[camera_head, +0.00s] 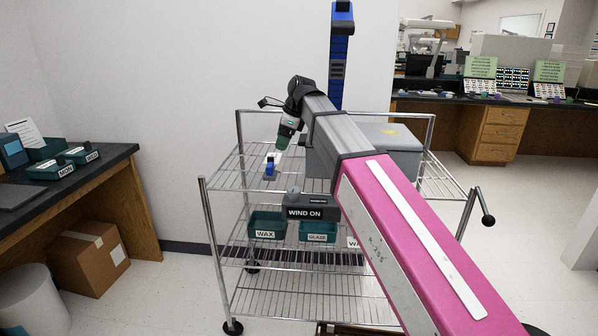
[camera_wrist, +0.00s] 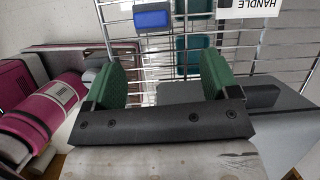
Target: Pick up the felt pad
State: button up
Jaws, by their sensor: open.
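A small blue block (camera_head: 269,168) lies on the wire top shelf of the cart. It may be the felt pad, but its material is too small to tell. It also shows in the wrist view (camera_wrist: 152,18), at the top, beyond the fingertips. My gripper (camera_head: 284,142) is above the top shelf, up and to the right of the block, pointing down. In the wrist view my gripper (camera_wrist: 160,72) has two green fingers set wide apart, with nothing between them. The block is apart from both fingers.
The wire cart (camera_head: 237,183) has a grey box (camera_head: 392,137) on its top shelf. Teal bins (camera_head: 267,222) marked WAX and GLAZE sit on the shelf below. A dark WIND ON block (camera_head: 312,212) is near my arm. A white HANDLE label (camera_wrist: 250,7) shows in the wrist view.

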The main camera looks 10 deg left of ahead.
aim_at(270, 164)
jog(key=shift+m, duration=0.6)
jog(key=x, duration=0.5)
jog(key=shift+s+d+f, duration=0.1)
jog(key=shift+s+f, duration=0.05)
jog(key=shift+s, duration=0.05)
jog(key=shift+s+a+x, duration=0.15)
jog(key=shift+x, duration=0.75)
jog(key=shift+s+a+x, duration=0.1)
jog(key=shift+a+x, duration=0.05)
jog(key=shift+x, duration=0.75)
jog(key=shift+s+a+x, duration=0.15)
jog(key=shift+x, duration=0.7)
jog(key=shift+r, duration=0.2)
jog(key=c, duration=1)
